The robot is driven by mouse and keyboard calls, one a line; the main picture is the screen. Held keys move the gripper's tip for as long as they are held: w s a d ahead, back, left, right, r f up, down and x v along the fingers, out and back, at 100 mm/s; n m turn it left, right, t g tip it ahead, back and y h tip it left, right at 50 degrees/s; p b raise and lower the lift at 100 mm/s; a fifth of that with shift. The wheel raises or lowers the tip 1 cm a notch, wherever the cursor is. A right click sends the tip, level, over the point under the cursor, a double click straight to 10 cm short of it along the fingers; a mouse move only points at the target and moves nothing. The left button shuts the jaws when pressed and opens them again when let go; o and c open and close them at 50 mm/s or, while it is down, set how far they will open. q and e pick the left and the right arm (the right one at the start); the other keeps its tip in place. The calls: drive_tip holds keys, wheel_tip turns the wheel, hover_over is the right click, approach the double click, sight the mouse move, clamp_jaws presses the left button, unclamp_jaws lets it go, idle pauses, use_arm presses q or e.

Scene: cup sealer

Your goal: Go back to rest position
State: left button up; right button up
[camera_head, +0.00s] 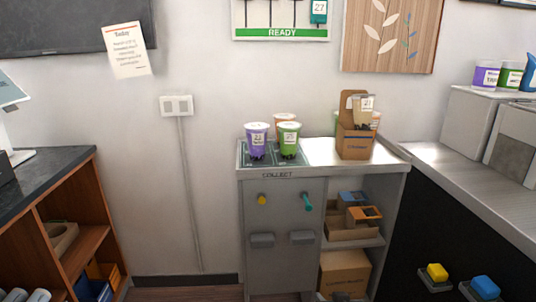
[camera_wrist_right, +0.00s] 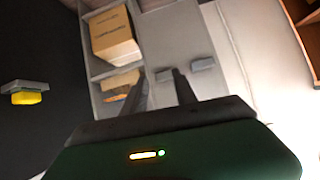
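My right gripper (camera_wrist_right: 162,88) is open and empty in the right wrist view, its two dark fingers apart. In the head view only its tips (camera_head: 329,297) seem to show at the bottom edge, low in front of the grey collect cabinet (camera_head: 284,232). My left gripper is not in view. On the cabinet top stand a purple cup (camera_head: 257,142), a green cup (camera_head: 289,141) and an orange cup (camera_head: 285,118) behind them. A brown carrier (camera_head: 355,146) at the right holds cups. No cup is near my right gripper.
Cabinet shelves at right hold cartons (camera_head: 360,214) and a cardboard box (camera_head: 344,272). A dark-topped wooden counter (camera_head: 50,170) is at left. A metal counter (camera_head: 440,165) is at right, with yellow (camera_head: 437,271) and blue (camera_head: 485,287) buttons low on its dark front.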

drive_tip(key=s+d+f+g, duration=0.1)
drive_tip(key=s+f+g, duration=0.25)
drive_tip(key=s, duration=0.85)
drive_tip(key=s+d+f+g, duration=0.1)
drive_tip(key=s+f+g, duration=0.3)
drive_tip(key=s, duration=0.8)
wheel_tip(320, 180, up, 25)
drive_tip(key=p, duration=2.4)
drive_tip(key=shift+r+g+h, duration=0.15)
drive_tip(key=shift+g+h, duration=0.25)
drive_tip(key=shift+g, duration=0.05)
